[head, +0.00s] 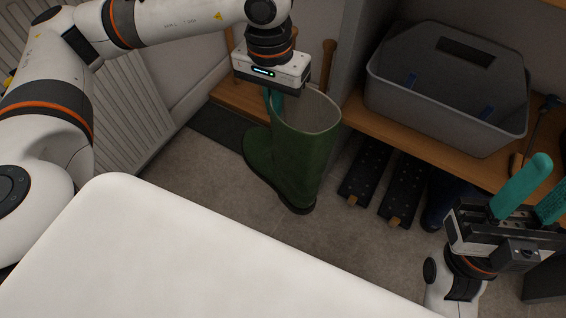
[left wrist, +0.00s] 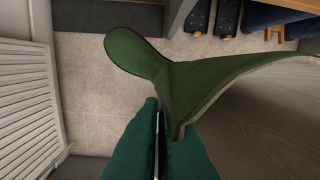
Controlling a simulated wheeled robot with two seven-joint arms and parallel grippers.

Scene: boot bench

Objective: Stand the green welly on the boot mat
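The green welly (head: 285,160) hangs or stands upright, its open top up and its toe pointing left; whether its sole touches the floor I cannot tell. My left gripper (head: 275,98) is at its top edge, and in the left wrist view its teal fingers (left wrist: 158,140) are closed on the rim of the welly (left wrist: 180,85). A dark mat, seemingly the boot mat (head: 218,122), lies on the floor behind and left of the welly, partly hidden by it. My right gripper (head: 535,195) is at the lower right, open and empty, fingers apart.
A wooden bench (head: 435,152) holds a grey bin (head: 440,95). Under it are black slatted strips (head: 368,170) and dark blue footwear (head: 437,200). A radiator (head: 130,110) stands at left. Bare floor lies around the welly.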

